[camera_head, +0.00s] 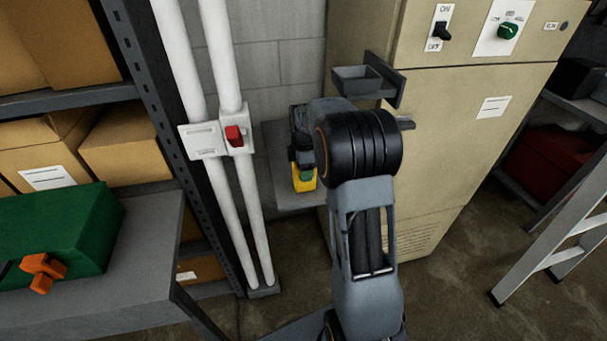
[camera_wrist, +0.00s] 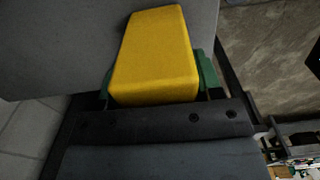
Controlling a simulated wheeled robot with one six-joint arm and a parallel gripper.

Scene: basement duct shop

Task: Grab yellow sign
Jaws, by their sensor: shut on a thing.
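The yellow sign (camera_wrist: 155,50) shows as a plain yellow block with a tapered shape in the wrist view. My gripper (camera_wrist: 158,82) has a green finger on each side of it and is shut on its near end. In the head view the yellow sign (camera_head: 303,182) is a small patch under my gripper (camera_head: 304,172), in front of a grey shelf (camera_head: 277,145). My arm hides part of that area. I cannot tell whether the sign touches the shelf.
A beige cabinet (camera_head: 420,130) with switches stands close on the right, with a small grey tray (camera_head: 357,79) on its side. White pipes (camera_head: 225,110) with a red switch (camera_head: 234,135) run at left. A grey bench (camera_head: 120,270) holds a green case (camera_head: 75,230). A ladder (camera_head: 560,255) stands right.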

